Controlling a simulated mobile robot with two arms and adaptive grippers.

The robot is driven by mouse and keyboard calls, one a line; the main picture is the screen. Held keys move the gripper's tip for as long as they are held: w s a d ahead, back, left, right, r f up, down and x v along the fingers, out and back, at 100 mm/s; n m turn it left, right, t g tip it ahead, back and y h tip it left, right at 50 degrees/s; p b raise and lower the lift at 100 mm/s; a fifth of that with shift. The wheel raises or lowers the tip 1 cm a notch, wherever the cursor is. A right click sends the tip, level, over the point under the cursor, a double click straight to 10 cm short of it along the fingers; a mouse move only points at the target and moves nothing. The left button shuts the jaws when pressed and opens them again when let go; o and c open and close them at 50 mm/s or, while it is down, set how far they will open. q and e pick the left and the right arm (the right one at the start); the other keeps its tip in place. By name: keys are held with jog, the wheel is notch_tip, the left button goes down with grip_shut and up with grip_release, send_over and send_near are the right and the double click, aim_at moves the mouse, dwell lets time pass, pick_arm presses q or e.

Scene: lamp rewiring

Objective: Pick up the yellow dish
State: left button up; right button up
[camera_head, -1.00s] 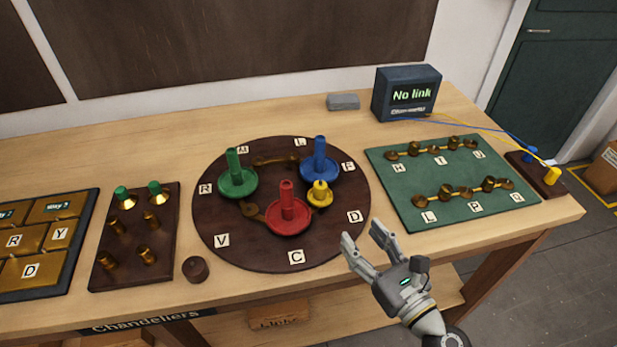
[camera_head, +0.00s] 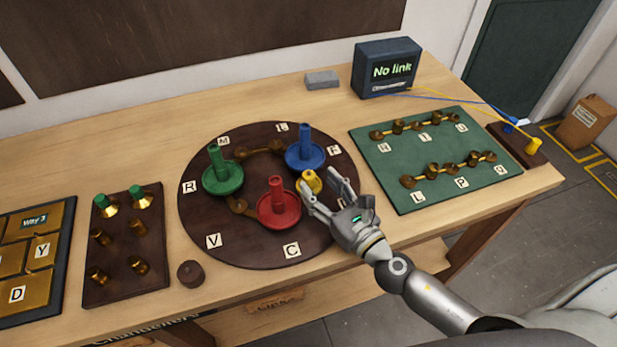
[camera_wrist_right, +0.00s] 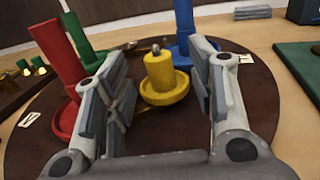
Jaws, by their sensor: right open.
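The yellow dish (camera_head: 311,183) is a small round dish with a short thick post. It sits on the round dark board (camera_head: 228,250), between the red dish (camera_head: 279,208) and the blue dish (camera_head: 305,158). My right gripper (camera_head: 322,190) is open at the board's right side, its fingertips close to the yellow dish. In the right wrist view the yellow dish (camera_wrist_right: 162,82) shows upright between the two open fingers (camera_wrist_right: 160,100), a little beyond them. I cannot tell whether a finger touches it. My left gripper is not in view.
A green dish (camera_head: 222,175) stands on the board's left. The red dish's tall post (camera_wrist_right: 58,58) rises close to the left finger in the wrist view. A green panel (camera_head: 400,190) with brass contacts lies to the right. A small dark knob (camera_head: 190,273) stands front left.

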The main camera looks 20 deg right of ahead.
aim_at(313, 179)
jog(key=p+x, duration=0.1)
jog(key=x, duration=0.2)
jog(key=shift+w+a+r, duration=0.15)
jog(key=shift+w+a, duration=0.05)
jog(key=shift+w, duration=0.05)
jog(key=shift+w+a, duration=0.15)
jog(key=shift+w, duration=0.35)
jog(key=shift+s, duration=0.1)
jog(key=shift+c, duration=0.9)
jog(key=c, duration=0.9)
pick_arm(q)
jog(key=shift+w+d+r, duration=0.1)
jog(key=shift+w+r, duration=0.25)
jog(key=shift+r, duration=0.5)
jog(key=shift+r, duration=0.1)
